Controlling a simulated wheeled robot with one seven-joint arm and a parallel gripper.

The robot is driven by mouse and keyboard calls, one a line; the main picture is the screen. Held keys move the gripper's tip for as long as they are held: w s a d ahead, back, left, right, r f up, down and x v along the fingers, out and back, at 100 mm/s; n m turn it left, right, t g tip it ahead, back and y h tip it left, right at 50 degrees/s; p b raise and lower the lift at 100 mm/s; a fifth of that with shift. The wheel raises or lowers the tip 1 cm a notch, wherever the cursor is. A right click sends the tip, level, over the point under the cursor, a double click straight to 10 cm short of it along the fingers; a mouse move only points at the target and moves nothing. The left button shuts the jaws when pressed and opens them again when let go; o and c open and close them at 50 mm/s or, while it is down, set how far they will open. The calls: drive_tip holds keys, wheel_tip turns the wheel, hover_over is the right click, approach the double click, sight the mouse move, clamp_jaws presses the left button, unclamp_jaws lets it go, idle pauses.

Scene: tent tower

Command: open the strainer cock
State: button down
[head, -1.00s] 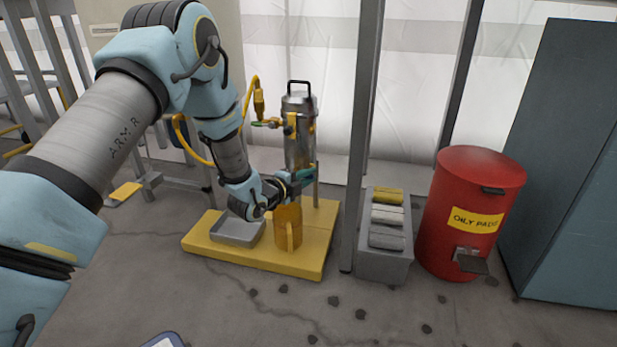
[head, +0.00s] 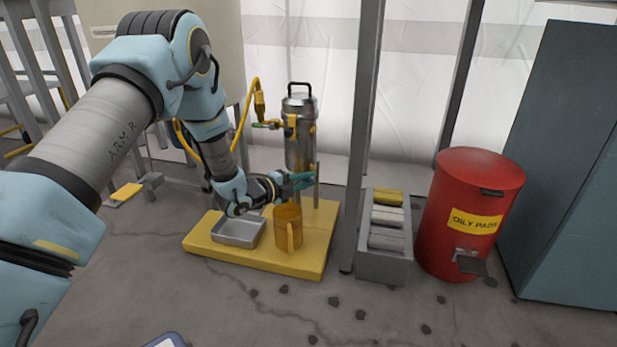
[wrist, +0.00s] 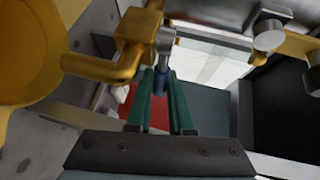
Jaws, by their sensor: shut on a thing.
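The strainer is an upright steel canister (head: 299,148) with a black top handle, standing on a yellow base. Yellow fittings (head: 290,122) sit on its front. My gripper (head: 308,178) has teal fingers and is at the canister's lower front, above an amber jug (head: 288,230). In the wrist view the fingers (wrist: 160,98) are shut on a small lever with a dark blue tip (wrist: 161,76), which hangs from a grey stem beside a yellow fitting (wrist: 125,55). I take this to be the cock's lever. The fingers partly hide it, and its turn angle is unclear.
A metal tray (head: 238,232) lies left of the jug on the yellow base (head: 305,262). A yellow hose (head: 240,120) loops behind my arm. A grey post (head: 365,130), a box of folded pads (head: 384,262) and a red bin (head: 468,190) stand to the right.

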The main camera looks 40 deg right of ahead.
drive_tip(key=shift+s+a+m+g+y+p, duration=0.15)
drive_tip(key=shift+a+m+g+y, duration=0.25)
drive_tip(key=shift+m+g, duration=0.6)
drive_tip(key=shift+w+a+m+g+y+p, duration=0.1)
drive_tip(key=shift+a+m+g+y+p, duration=0.15)
drive_tip(key=shift+a+m+g, duration=0.65)
drive_tip(key=shift+s+d+m+g+y+p, duration=0.15)
drive_tip(key=shift+m+g+y, duration=0.35)
drive_tip(key=shift+g, duration=0.9)
drive_tip(key=shift+w+a, duration=0.1)
drive_tip(key=shift+a, duration=0.05)
drive_tip(key=c, duration=0.8)
unclamp_jaws()
drive_tip(key=shift+h, duration=0.25)
drive_tip(key=shift+p+v, duration=2.25)
drive_tip(key=shift+v, duration=3.1)
